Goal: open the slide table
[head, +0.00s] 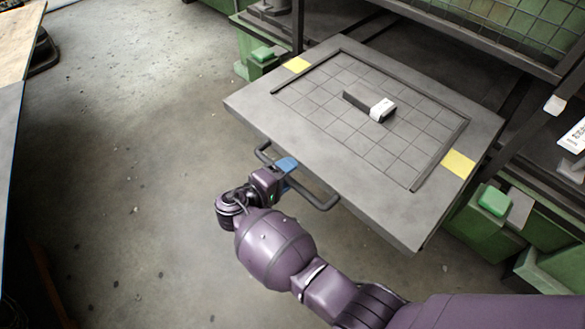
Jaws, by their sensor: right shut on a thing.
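The slide table (255,105) is a grey slab with a gridded recessed top, jutting out from a dark rack. A dark bar handle (322,203) runs along its front edge. My right gripper (285,168) is at the handle, with a blue part showing at its tip, and is shut on the bar near its middle. The fingers are partly hidden by the wrist. My left gripper is not in view.
A small dark block with a white end (380,108) lies on the table top. Green bins (480,212) and rack shelves stand behind and to the right. Another table edge (12,110) is at far left. The concrete floor (140,150) between is clear.

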